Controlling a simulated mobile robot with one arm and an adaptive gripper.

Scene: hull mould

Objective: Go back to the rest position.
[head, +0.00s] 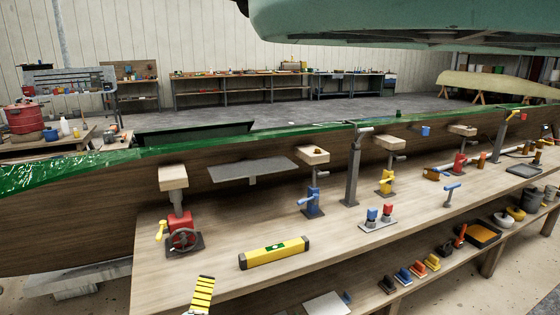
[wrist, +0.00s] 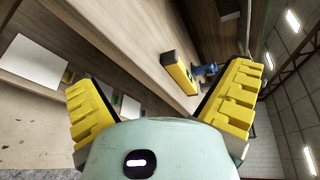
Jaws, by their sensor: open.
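My gripper (wrist: 165,110) shows in the wrist view with its two yellow ridged fingers spread wide apart and nothing between them. In the head view one yellow finger of my gripper (head: 202,295) shows at the bottom edge, in front of the workbench (head: 225,220). A yellow spirit level (head: 274,253) lies on the bench, to the right of and beyond the finger, apart from it. It also shows in the wrist view (wrist: 178,74), beyond the fingers.
A red jack with a handwheel (head: 181,228) stands on the bench at left. A blue jack (head: 312,200), a grey post (head: 353,170) and a yellow jack (head: 386,182) stand farther right. A lower shelf (head: 370,295) holds several tools. A pale green hull (head: 400,22) hangs overhead.

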